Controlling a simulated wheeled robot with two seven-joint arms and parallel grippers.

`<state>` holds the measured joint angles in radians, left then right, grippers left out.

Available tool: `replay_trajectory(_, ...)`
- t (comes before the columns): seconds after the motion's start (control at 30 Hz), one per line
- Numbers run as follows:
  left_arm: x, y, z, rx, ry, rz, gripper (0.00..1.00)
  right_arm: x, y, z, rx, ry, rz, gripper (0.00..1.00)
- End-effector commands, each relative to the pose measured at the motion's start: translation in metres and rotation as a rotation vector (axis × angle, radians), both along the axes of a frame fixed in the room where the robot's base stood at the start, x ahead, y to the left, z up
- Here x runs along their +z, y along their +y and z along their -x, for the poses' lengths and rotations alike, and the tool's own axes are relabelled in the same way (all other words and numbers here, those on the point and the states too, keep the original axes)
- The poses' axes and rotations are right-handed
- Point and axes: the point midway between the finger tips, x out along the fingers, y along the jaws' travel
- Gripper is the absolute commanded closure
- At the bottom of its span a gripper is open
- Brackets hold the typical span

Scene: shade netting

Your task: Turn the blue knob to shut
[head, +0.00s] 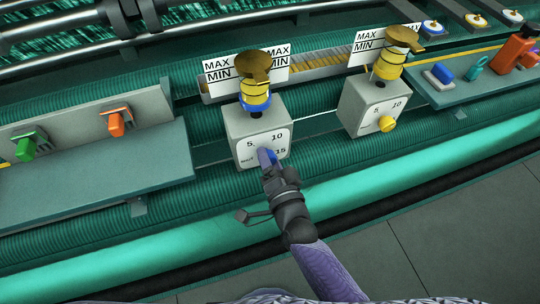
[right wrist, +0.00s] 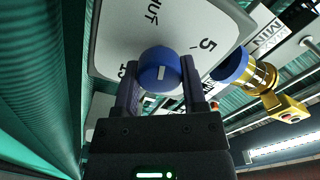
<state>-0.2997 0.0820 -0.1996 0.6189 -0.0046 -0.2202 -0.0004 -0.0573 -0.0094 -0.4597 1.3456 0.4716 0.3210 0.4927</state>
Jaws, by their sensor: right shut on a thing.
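The blue knob (right wrist: 160,68) sits on the white dial face of a grey box (head: 244,122). The dial carries the marks 5, 10, 15 and SHUT. My right gripper (right wrist: 161,90) is shut on the knob, one finger on each side. In the head view the gripper (head: 267,160) covers most of the knob, with a bit of blue (head: 273,155) showing. In the right wrist view a short white bar shows on the knob's face, and SHUT is at the top of the dial. I cannot tell which mark the bar points to. My left gripper is not in view.
A brass valve with a blue ring (head: 255,85) stands on the box, before a MAX/MIN plate (head: 218,70). A similar box with a yellow knob (head: 387,123) is to the right. A grey shelf (head: 90,185) with green and orange knobs is left.

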Motion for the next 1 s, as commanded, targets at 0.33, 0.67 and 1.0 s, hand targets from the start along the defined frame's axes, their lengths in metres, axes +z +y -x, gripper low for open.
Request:
replay_trajectory(0.33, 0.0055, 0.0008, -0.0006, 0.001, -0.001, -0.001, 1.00, -0.0007, 0.0003, 0.0006, 0.000, -0.047, 0.159, 1.00)
replay_trajectory(0.67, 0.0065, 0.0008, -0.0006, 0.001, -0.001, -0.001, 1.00, -0.0012, 0.0004, 0.0009, 0.002, -0.062, 0.205, 1.00)
replay_trajectory(1.0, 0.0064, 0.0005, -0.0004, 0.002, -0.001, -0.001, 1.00, -0.0014, 0.0004, 0.0009, 0.001, -0.061, 0.206, 0.44)
